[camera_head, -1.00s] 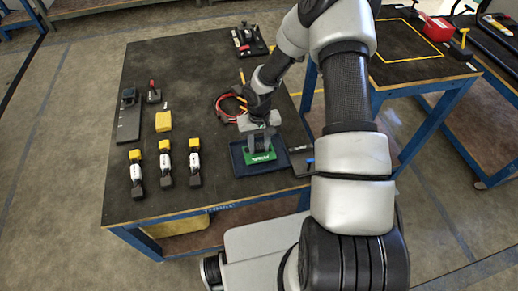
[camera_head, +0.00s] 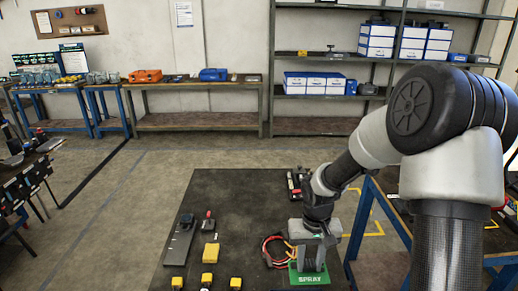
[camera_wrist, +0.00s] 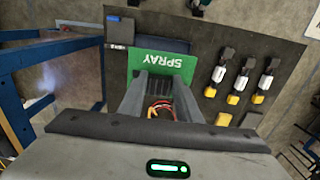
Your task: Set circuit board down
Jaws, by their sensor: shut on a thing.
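The circuit board is a green plate with white "SPRAY" lettering (camera_head: 309,279), low in the head view; it also shows in the wrist view (camera_wrist: 150,61). My gripper (camera_head: 308,262) is shut on it from above, and its grey fingers (camera_wrist: 163,82) reach the board in the wrist view. A dark blue mat or tray (camera_wrist: 168,45) lies on the dark table (camera_wrist: 250,38), partly hidden behind the board. The board looks held above the table; I cannot tell the gap.
A red cable (camera_head: 272,249) lies near my gripper. A yellow block (camera_head: 210,252) and a grey tool plate (camera_head: 180,243) lie to the left. A blue-framed table (camera_head: 372,232) stands at right.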

